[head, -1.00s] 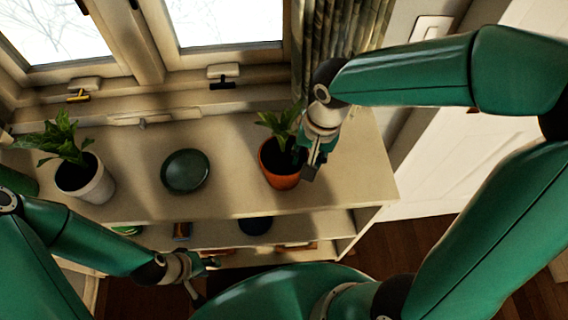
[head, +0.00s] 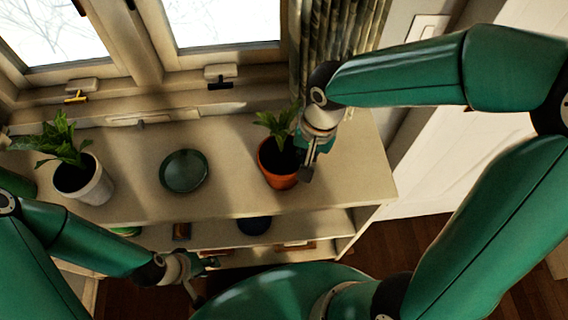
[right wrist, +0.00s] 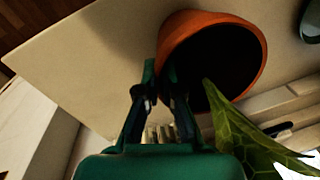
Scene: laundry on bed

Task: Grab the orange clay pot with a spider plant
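The orange clay pot (head: 277,176) with green leaves (head: 275,124) stands upright near the right end of the shelf top. My right gripper (head: 306,168) is at the pot's right side, pointing down. In the right wrist view the pot (right wrist: 255,38) shows its orange rim and dark inside. There the right gripper's (right wrist: 159,72) fingertips are close together at the rim, one outside and one at the inner side, with the wall between them. The exact contact is partly hidden. My left gripper (head: 204,281) is open and empty, low in front of the shelf.
A white pot with a plant (head: 95,185) stands at the left of the shelf top (head: 230,200), and a dark green dish (head: 184,171) in the middle. Windows and a curtain (head: 340,45) are behind. Small items lie on the lower shelf. Floor shows at the lower right.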

